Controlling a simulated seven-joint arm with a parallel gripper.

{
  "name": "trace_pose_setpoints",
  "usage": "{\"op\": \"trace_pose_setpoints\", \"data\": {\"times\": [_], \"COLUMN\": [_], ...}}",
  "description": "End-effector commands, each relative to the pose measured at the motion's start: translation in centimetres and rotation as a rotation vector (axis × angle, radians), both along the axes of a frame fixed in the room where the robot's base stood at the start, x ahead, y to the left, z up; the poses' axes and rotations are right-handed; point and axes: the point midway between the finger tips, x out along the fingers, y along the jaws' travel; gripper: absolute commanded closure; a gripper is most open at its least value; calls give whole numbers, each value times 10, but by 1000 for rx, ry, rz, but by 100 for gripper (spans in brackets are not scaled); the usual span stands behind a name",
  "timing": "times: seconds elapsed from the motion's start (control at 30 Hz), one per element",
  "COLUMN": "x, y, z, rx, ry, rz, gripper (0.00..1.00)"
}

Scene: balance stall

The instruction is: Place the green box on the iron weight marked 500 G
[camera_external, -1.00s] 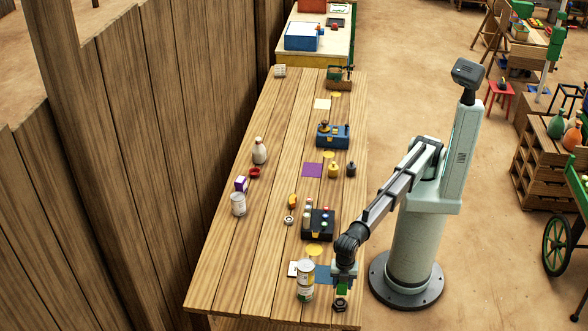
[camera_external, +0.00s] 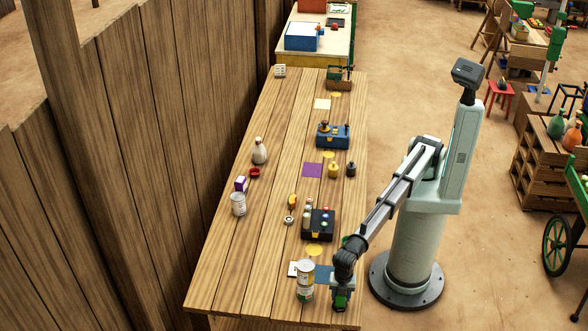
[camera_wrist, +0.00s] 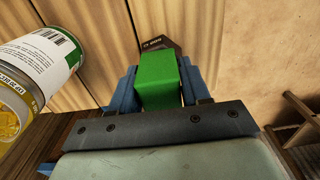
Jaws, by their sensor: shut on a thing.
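My gripper (camera_wrist: 171,95) is shut on the green box (camera_wrist: 168,72), which shows between the blue jaws in the wrist view. In the external view my gripper (camera_external: 340,300) is at the near end of the table, with only a bit of green showing. A dark weight (camera_wrist: 160,44) with small lettering shows just past the green box in the wrist view. Its marking is too small to read, and the box covers part of it. I cannot tell whether the box touches it. In the external view my gripper hides the weight.
A labelled can (camera_external: 305,281) stands close to the left of my gripper, and a can also looms at the left in the wrist view (camera_wrist: 35,68). A blue mat (camera_external: 323,272) lies just behind. A dark box with coloured knobs (camera_external: 318,223) stands farther back. The table's left-front area is clear.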

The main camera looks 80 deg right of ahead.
Motion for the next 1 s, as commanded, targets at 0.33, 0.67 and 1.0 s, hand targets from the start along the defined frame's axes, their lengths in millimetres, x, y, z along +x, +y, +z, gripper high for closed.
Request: {"op": "trace_pose_setpoints", "data": {"times": [0.33,0.67,1.0], "x": [0,0,1], "y": [0,0,1], "z": [-1,5,59], "rx": [0,1,2], "ry": [0,0,-1], "rz": [0,0,0], "gripper": [28,28,28]}}
